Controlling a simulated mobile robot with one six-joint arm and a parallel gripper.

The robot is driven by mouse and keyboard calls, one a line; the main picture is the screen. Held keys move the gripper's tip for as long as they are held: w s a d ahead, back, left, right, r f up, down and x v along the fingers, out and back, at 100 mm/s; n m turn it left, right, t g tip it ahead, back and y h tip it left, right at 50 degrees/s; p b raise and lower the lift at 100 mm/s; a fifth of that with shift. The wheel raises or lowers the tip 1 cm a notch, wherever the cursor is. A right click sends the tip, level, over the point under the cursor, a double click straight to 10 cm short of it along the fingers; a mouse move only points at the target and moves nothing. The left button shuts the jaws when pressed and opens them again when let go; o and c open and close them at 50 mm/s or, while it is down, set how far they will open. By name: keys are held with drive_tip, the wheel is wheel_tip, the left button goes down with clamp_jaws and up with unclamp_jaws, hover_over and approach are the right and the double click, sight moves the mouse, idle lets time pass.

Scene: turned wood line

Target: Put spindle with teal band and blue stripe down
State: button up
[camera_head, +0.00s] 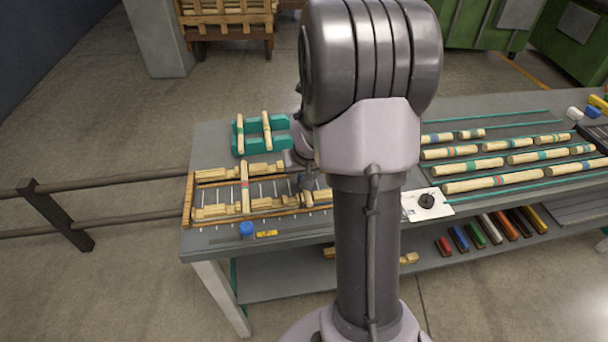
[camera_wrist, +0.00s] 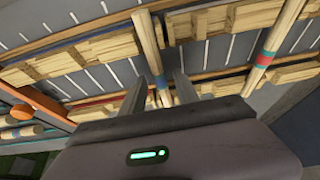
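In the wrist view a pale wooden spindle (camera_wrist: 149,45) with a blue and teal mark near the fingers lies across the notched wooden rails, roughly in line with my view. My gripper (camera_wrist: 160,76) has one finger on each side of it, with a gap that appears between fingers and wood, so the fingers look open around it. Its near end is hidden by the gripper body. In the head view my arm hides most of this spindle. The rack's notched rails (camera_head: 213,213) sit on the left of the grey table.
Another spindle (camera_head: 245,187) with a red band lies across the rails left of my gripper; it shows in the wrist view (camera_wrist: 271,46) at right. A teal stand (camera_head: 281,141) holds two spindles behind the rack. Several banded spindles (camera_head: 482,166) lie at right. A blue cap (camera_head: 246,229) stands in front.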

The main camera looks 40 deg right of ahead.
drive_tip(key=p+v, duration=0.5)
drive_tip(key=v, duration=0.7)
drive_tip(key=s+a+r+t+y, duration=0.1)
drive_tip(key=a+r, duration=0.7)
drive_tip(key=a, duration=0.4)
drive_tip(key=s+a+r+n+t+y, duration=0.1)
drive_tip(key=s+a+r+y, duration=0.2)
drive_tip(key=s+a, duration=1)
drive_tip(key=a+r, duration=0.2)
drive_tip(key=a, duration=0.1)
drive_tip(key=shift+n, duration=0.4)
drive_tip(key=shift+a, duration=0.15)
